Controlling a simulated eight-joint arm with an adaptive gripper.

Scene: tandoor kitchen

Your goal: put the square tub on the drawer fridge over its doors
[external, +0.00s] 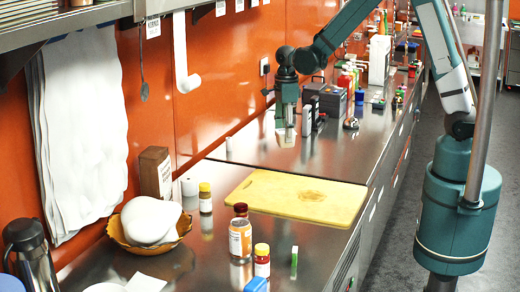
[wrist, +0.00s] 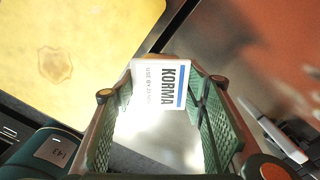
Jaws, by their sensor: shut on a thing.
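The square tub (wrist: 150,84) has a white face with a blue-striped label reading KORMA. It sits between the two green padded fingers of my gripper (wrist: 160,125) in the wrist view, and the fingers are closed on it. In the external view my gripper (external: 287,128) points down over the far steel worktop, beyond the yellow board. The tub is too small there to make out clearly, and I cannot tell if it touches the steel. The near steel unit (external: 335,262), with a vent grille in its front, looks like the drawer fridge; its doors are mostly hidden.
A yellow cutting board (external: 270,192) covers much of the near worktop's far end. Spice jars (external: 240,238) and a bowl (external: 185,228) stand nearer. Dark boxes (external: 330,100) and bottles stand right of my gripper. Bare steel lies between board and gripper.

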